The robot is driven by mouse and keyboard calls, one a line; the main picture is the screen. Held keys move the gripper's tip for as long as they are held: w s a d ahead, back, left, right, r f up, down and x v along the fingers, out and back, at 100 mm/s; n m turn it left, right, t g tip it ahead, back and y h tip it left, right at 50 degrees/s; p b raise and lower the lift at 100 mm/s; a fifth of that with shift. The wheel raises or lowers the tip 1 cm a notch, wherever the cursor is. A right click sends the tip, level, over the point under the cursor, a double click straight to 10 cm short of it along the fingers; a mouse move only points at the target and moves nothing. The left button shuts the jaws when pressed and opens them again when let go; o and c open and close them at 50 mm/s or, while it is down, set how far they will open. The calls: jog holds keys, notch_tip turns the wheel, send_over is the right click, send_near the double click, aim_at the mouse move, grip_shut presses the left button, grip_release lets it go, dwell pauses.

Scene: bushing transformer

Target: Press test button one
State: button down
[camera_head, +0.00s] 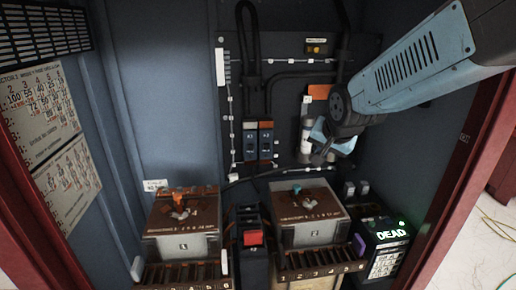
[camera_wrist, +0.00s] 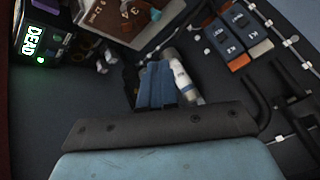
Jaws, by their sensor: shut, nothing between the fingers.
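My gripper (camera_head: 326,150) is shut and empty in front of the cabinet's back panel, beside a white cylinder (camera_head: 305,138). In the wrist view its closed blue fingers (camera_wrist: 157,88) point toward the cabinet, with the white cylinder (camera_wrist: 184,82) just behind and right of them. Two small dark switch-like parts (camera_head: 356,188) sit below and right of the gripper, above a black box with a green DEAD display (camera_head: 392,236). The box also shows at the upper left of the wrist view (camera_wrist: 36,44).
Two orange-topped modules (camera_head: 258,142) are on the back panel, left of the gripper. Two terminal boxes (camera_head: 183,245) (camera_head: 309,236) stand below, with a red switch (camera_head: 253,238) between them. Cables run along the panel. The red cabinet frame (camera_head: 462,150) bounds the right side.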

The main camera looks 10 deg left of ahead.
aim_at(251, 147)
jog(key=w+a+f+m+y, duration=0.2)
jog(key=a+f, duration=0.3)
jog(key=a, duration=0.3)
jog(key=w+a+f+m+y, duration=0.2)
jog(key=w+a+f, duration=0.2)
jog(key=a, duration=0.5)
jog(key=shift+w+a+f+m, duration=0.25)
jog(key=shift+w+f+m, duration=0.05)
jog(key=shift+w+f, duration=0.05)
jog(key=shift+w+a, duration=0.35)
jog(key=shift+w, duration=1.05)
jog(key=shift+w+a, duration=0.4)
jog(key=shift+w, duration=1.05)
jog(key=shift+w+a, duration=0.35)
jog(key=shift+w, duration=1.05)
jog(key=shift+w+a+r, duration=0.1)
jog(key=shift+w+a, duration=0.1)
jog(key=shift+w, duration=0.55)
jog(key=shift+s, duration=0.1)
jog(key=shift+s+d, duration=0.2)
jog(key=shift+s, duration=0.55)
